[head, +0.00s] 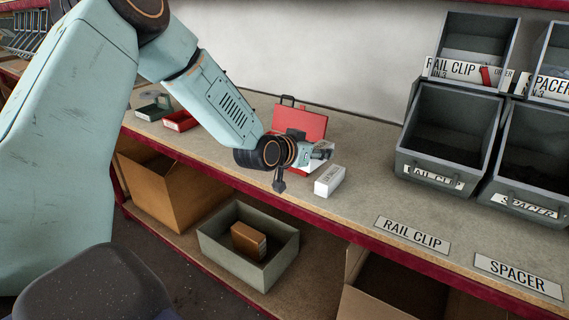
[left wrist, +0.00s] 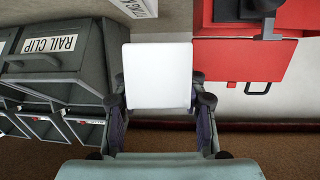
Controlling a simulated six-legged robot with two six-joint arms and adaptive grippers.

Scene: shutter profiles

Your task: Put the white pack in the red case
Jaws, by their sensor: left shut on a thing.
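The white pack (left wrist: 158,75) is between the two fingers of my left gripper (left wrist: 160,101), which is shut on it. The plain white face fills the middle of the left wrist view. In the head view my left gripper (head: 302,167) is over the bench, just in front of the red case (head: 300,122). The case is open with its lid raised toward the wall; the arm and gripper hide much of its body. The case also shows at the upper right of the left wrist view (left wrist: 240,60), beside the held pack. My right gripper is not in view.
A white labelled box (head: 330,180) lies on the bench right of the gripper. Grey bins (head: 445,135) stand at the right, behind bench labels (head: 411,236). A small red container (head: 181,121) sits left. Below are a grey crate (head: 225,253) and a cardboard box (head: 165,190).

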